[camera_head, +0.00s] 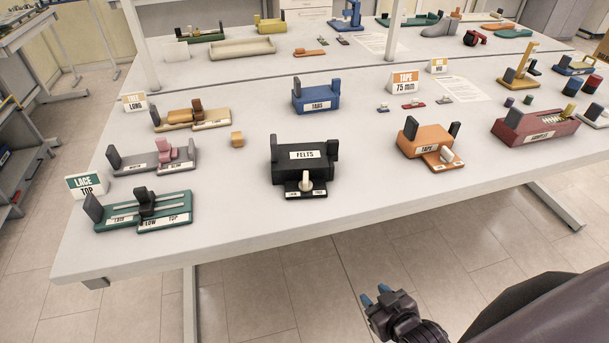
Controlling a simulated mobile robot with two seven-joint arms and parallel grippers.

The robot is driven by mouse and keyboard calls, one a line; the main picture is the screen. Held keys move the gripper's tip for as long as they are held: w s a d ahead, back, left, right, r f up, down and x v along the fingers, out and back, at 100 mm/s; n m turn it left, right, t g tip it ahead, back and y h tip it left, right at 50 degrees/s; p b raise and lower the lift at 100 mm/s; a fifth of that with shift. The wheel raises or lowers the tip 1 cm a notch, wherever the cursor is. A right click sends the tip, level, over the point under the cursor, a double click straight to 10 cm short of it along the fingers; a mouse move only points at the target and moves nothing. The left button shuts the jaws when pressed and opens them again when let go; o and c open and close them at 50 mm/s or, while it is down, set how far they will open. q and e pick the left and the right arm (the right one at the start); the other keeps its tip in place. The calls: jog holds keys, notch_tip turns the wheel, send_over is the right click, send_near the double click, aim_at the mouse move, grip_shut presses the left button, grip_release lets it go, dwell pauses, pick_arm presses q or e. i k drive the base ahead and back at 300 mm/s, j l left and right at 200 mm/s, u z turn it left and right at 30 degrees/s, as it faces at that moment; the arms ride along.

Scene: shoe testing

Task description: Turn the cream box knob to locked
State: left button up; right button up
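No box that is clearly cream with a knob can be made out. A cream knob (306,184) stands on the small black plate in front of the black FELTS box (303,164), at the front middle of the table. Another pale knob (447,156) is on the plate of the orange TAPE box (428,136), further right. The lettering beside both knobs is too small to read. My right gripper (375,294) is at the bottom, off the table's front edge and below the boxes. Its two blue fingertips are apart, with nothing between them. My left gripper is out of view.
A green slotted fixture (120,219) and a grey one (136,163) stand at the left. A tan fixture (190,120), a blue box (316,97) and a dark red box (535,127) stand around the FELTS box. The table front (390,198) is mostly clear.

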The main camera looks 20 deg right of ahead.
aim_at(306, 185)
jog(key=i+j+z, duration=0.2)
jog(key=j+z, duration=0.3)
jog(key=j, duration=0.65)
jog(key=j+z, duration=0.45)
jog(key=j, duration=0.7)
jog(key=i, duration=0.05)
